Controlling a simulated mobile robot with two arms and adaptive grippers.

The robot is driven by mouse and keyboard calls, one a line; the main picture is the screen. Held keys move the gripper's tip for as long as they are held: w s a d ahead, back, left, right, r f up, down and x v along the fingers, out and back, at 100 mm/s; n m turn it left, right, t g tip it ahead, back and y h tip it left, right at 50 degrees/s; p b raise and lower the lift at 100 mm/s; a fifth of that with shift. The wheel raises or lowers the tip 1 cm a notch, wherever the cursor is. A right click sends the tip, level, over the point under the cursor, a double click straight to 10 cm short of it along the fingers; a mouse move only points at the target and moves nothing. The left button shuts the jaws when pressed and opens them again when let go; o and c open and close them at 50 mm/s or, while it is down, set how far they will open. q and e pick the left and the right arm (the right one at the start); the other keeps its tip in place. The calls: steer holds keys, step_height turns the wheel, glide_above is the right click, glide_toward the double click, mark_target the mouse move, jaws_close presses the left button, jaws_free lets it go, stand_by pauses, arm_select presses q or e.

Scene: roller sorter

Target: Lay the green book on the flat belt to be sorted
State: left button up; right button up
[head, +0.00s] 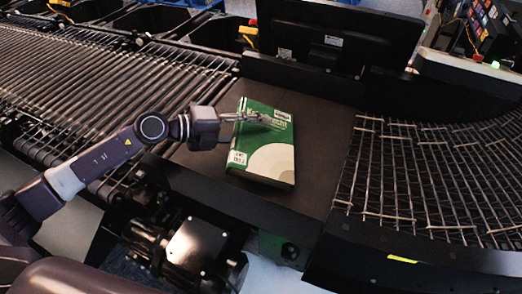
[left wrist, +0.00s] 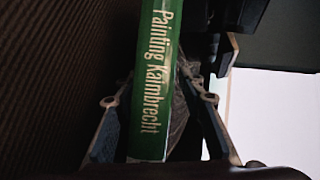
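The green book (head: 262,150) is in the middle of the head view, cover up, over the dark flat belt (head: 318,190). Its cover has white lettering and a pale round shape. My left gripper (head: 255,119) reaches in from the left across the book's spine edge, with one finger over the cover. In the left wrist view the green spine (left wrist: 153,80) runs between the two fingers of my left gripper (left wrist: 160,105), which close on the book from both sides. I cannot tell whether the book's underside touches the belt. My right gripper is not in view.
A roller conveyor (head: 110,85) lies to the left of the belt and a wire-like roller grid (head: 430,180) to the right. A black monitor (head: 340,35) stands behind the belt. A motor housing (head: 195,250) sits in front. Bare belt shows around the book.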

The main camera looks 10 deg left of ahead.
mark_target(235, 126)
arm_select(q)
steer(key=shift+w+r, duration=0.1)
steer(key=shift+r, duration=0.05)
steer(key=shift+s+a+r, duration=0.15)
steer(key=shift+s+a, duration=0.2)
steer(key=shift+a, duration=0.15)
steer(key=b+v, duration=0.2)
steer(key=v, duration=0.4)
steer(key=shift+s+a, duration=0.2)
steer(key=shift+r, duration=0.2)
steer(key=shift+a+r, duration=0.1)
steer(key=shift+r, duration=0.2)
step_height(235, 126, up, 7)
steer(key=s+a+p, duration=0.1)
steer(key=a+p, duration=0.1)
steer(key=shift+s+f+p, duration=0.25)
steer(key=shift+s+p, duration=0.1)
steer(key=shift+p, duration=0.05)
steer(key=shift+a, duration=0.1)
